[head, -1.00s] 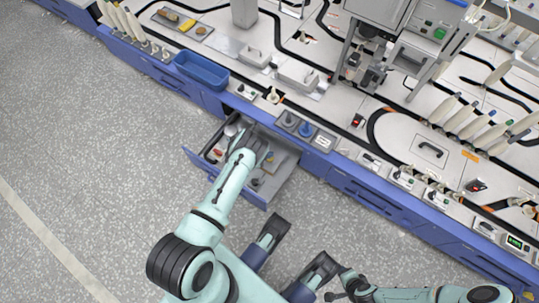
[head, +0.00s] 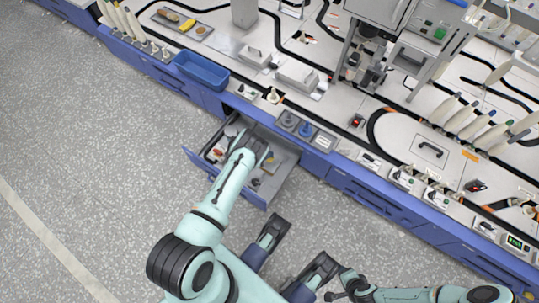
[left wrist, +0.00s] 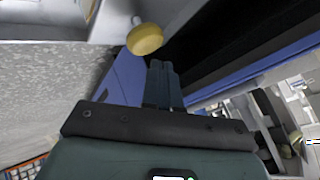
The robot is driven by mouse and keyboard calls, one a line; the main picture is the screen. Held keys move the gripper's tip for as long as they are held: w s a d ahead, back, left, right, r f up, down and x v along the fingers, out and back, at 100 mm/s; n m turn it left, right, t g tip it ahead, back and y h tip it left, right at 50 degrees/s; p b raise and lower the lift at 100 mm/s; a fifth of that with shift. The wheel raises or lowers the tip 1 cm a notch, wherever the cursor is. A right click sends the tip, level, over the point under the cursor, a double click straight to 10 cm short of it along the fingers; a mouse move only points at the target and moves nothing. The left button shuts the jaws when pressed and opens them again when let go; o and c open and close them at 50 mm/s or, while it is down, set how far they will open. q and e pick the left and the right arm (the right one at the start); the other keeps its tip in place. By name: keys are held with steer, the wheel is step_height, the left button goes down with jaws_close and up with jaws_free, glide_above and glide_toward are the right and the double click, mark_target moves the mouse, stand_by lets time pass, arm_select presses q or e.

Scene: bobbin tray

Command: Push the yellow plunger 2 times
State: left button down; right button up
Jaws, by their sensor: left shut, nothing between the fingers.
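The yellow plunger (left wrist: 145,40) is a round yellow cap on a short pale stem, at the top middle of the left wrist view. In the head view I cannot pick it out surely in the open drawer. My left gripper (left wrist: 162,70) is shut and empty. Its fingertips lie just below and right of the yellow cap in the left wrist view, and I cannot tell whether they touch it. In the head view my left gripper (head: 255,147) is over the open drawer (head: 272,185), and the arm hides part of the inside.
The drawer stands out from the blue bench front, with small items inside. Above it on the bench are a blue bin (head: 201,71), grey lidded boxes and a tray with blue and dark knobs (head: 305,129). The grey floor is open to the left.

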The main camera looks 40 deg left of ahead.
arm_select(q)
steer(key=shift+f, duration=0.1)
steer(key=shift+f+b, duration=0.3)
steer(key=shift+f, duration=0.05)
steer(key=shift+f+b, duration=0.85)
steer(key=shift+f, duration=0.15)
stand_by(0.9)
steer(key=shift+r, duration=0.1)
steer(key=shift+r+p, duration=1.15)
steer(key=shift+r, duration=0.2)
steer(key=shift+r+p, duration=1.8)
steer(key=shift+r, duration=0.75)
steer(key=shift+f, duration=0.1)
